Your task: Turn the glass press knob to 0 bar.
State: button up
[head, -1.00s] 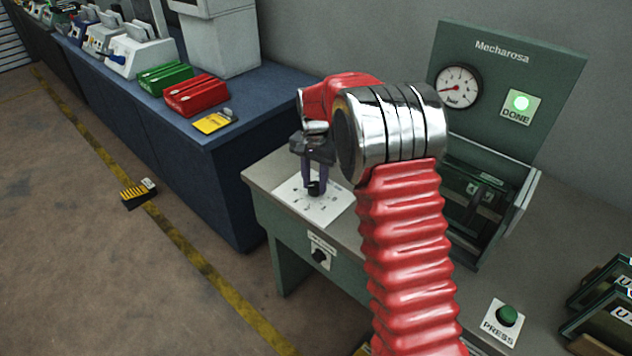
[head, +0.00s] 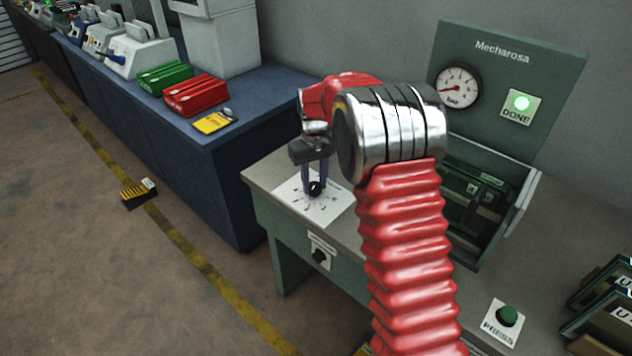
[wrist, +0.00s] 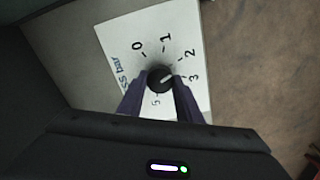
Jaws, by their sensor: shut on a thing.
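The black press knob (head: 316,190) stands on a white dial card on the grey-green bench. In the wrist view the knob (wrist: 160,78) sits between my two purple fingers. The white dial card (wrist: 130,55) carries printed numbers, among them 0, 1, 2, 3 and 5, and the partly covered word "bar". A light mark on the knob points to the upper right, roughly toward the 2 and 3 side; its exact reading is unclear. My gripper (head: 316,182) points down and is shut on the knob; it also shows in the wrist view (wrist: 160,84).
A second small knob (head: 320,256) is on the bench front. A green PRESS button (head: 507,316) is at right. A blue counter (head: 215,150) stands close at left.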

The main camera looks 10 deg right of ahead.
jog(key=n, duration=0.4)
jog(key=shift+w+r+n, duration=0.15)
jog(key=shift+w+n, duration=0.05)
jog(key=shift+n, duration=0.1)
jog(key=n, duration=0.9)
jog(key=shift+d+n, duration=0.1)
jog(key=shift+n, duration=2.2)
jog(key=o, duration=1)
jog(key=shift+s, duration=0.1)
jog(key=shift+o, duration=0.2)
